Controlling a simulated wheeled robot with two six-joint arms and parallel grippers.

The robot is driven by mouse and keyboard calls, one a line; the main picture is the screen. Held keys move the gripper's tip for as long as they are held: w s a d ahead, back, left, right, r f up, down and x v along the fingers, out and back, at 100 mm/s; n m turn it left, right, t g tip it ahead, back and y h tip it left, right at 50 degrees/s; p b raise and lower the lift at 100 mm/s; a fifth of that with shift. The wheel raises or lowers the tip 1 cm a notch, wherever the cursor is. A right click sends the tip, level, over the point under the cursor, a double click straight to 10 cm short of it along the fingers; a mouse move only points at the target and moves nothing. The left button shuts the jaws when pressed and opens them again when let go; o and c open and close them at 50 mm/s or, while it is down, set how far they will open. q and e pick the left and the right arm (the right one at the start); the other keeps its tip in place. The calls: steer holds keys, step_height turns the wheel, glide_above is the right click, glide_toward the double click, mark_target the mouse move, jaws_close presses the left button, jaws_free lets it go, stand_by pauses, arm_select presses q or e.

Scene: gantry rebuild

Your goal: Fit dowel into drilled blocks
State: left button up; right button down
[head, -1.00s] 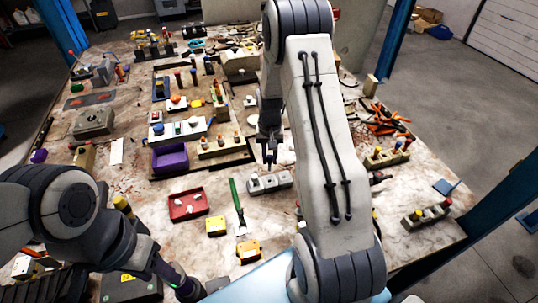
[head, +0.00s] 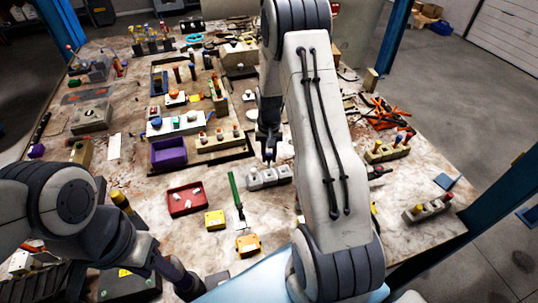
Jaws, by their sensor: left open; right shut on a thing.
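A pale grey drilled block (head: 284,173) lies on the table near the middle, with round raised or drilled spots on top. My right gripper (head: 269,158) points straight down just above and behind this block. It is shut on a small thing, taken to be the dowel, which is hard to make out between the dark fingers. I cannot tell whether it touches the block. My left gripper (head: 188,290) is low at the bottom edge, open and away from the blocks; its fingertips are hard to see.
A red tray (head: 171,203), yellow blocks (head: 214,219) and a green-handled tool (head: 234,188) lie in front. A purple bin (head: 157,163) and a pegged cream block (head: 207,147) stand behind to the left. More pegged blocks (head: 376,157) are at right. My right arm hides part of the table.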

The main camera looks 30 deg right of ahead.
mark_target(269, 168)
steer(key=shift+f+b, duration=1.4)
steer(key=shift+f, duration=0.65)
steer(key=shift+f+b, duration=0.65)
steer(key=shift+f, duration=0.3)
steer(key=c, duration=0.6)
jaws_free()
step_height(269, 168, up, 11)
steer(key=shift+f+b, duration=0.2)
steer(key=shift+b, duration=0.9)
